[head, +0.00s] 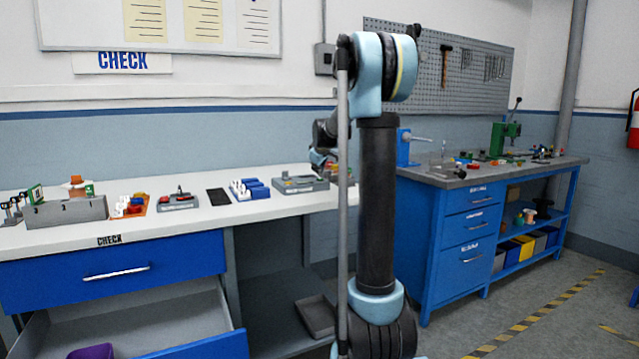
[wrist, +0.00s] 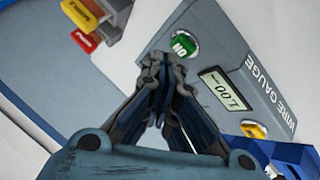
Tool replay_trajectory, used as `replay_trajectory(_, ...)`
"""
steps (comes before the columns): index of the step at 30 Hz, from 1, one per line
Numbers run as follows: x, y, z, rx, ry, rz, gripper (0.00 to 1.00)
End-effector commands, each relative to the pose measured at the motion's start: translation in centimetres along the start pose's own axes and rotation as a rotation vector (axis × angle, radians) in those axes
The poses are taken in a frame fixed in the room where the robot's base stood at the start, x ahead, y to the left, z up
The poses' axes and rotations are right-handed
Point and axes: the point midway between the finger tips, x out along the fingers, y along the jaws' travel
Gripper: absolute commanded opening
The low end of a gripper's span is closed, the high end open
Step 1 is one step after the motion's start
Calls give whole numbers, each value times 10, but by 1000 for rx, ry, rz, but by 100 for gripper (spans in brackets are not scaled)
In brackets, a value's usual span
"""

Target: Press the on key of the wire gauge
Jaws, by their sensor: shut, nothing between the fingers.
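The wire gauge (wrist: 222,62) is a grey box with its name in white letters along one side. Its round green ON key (wrist: 184,45) sits near one end. A small display (wrist: 226,92) shows digits, and a yellow key (wrist: 254,130) is at the other end. In the head view the wire gauge (head: 300,184) lies at the right part of the white bench, partly behind my arm. My gripper (wrist: 160,66) is shut and empty, its fingertips just beside the green key in the picture. I cannot tell whether they touch the gauge. The gripper is small in the head view (head: 322,160).
A dark pad (head: 218,196) and other devices lie farther left. A lower drawer (head: 150,318) stands open.

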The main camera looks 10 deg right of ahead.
Motion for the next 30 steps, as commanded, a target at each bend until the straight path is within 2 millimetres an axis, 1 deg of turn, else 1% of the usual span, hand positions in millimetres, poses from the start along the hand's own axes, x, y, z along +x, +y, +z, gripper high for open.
replay_trajectory(30, 6, -5, 5, 0, 0, 0, 0)
